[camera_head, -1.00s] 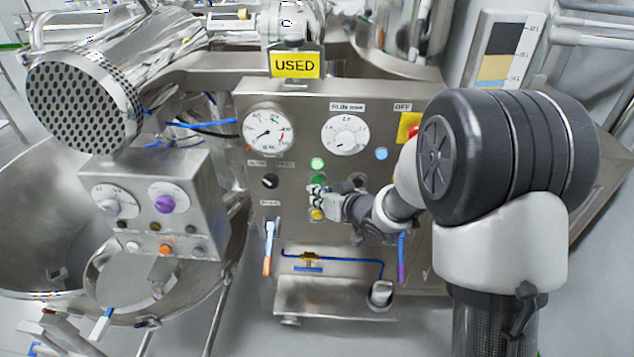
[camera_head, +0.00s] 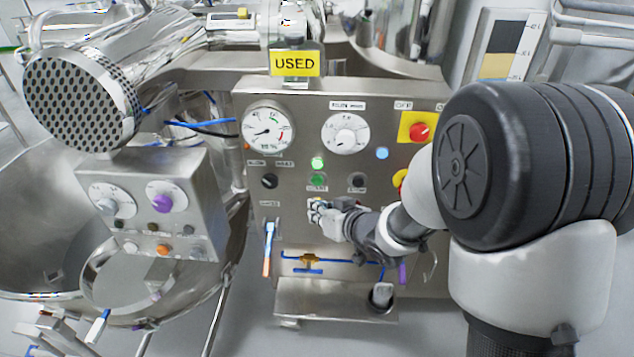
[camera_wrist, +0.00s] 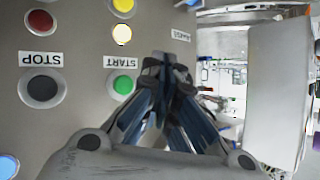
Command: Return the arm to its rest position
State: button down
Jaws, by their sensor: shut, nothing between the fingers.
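My gripper (camera_head: 318,209) is shut and empty. In the head view it is in front of the steel control panel (camera_head: 350,95), just below the green start button (camera_head: 317,181). In the wrist view my gripper (camera_wrist: 170,75) shows with its fingers together, beside the panel face. I cannot tell whether the fingertips touch the panel. My arm reaches in from the right of the head view.
A red knob on a yellow plate (camera_head: 418,130) is at the panel's upper right. A small control box (camera_head: 185,205) and a steel bowl (camera_head: 40,225) stand at the left. Blue-handled valves and a steel step (camera_head: 330,298) lie below the gripper.

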dwell(0.6)
jog(key=s+d+r+m+h+b, duration=0.1)
jog(key=s+d+r+m+h, duration=0.1)
jog(key=s+d+r+h, duration=0.45)
jog(key=s+d+r+m+h+b, duration=0.15)
jog(key=s+d, duration=0.25)
jog(key=d, duration=0.5)
jog(key=s+g+b, duration=0.1)
jog(key=s+g, duration=0.4)
jog(key=s, duration=1.6)
jog(key=shift+d+f+m+y, duration=0.3)
jog(key=shift+m+y, duration=0.1)
jog(key=shift+m, duration=0.05)
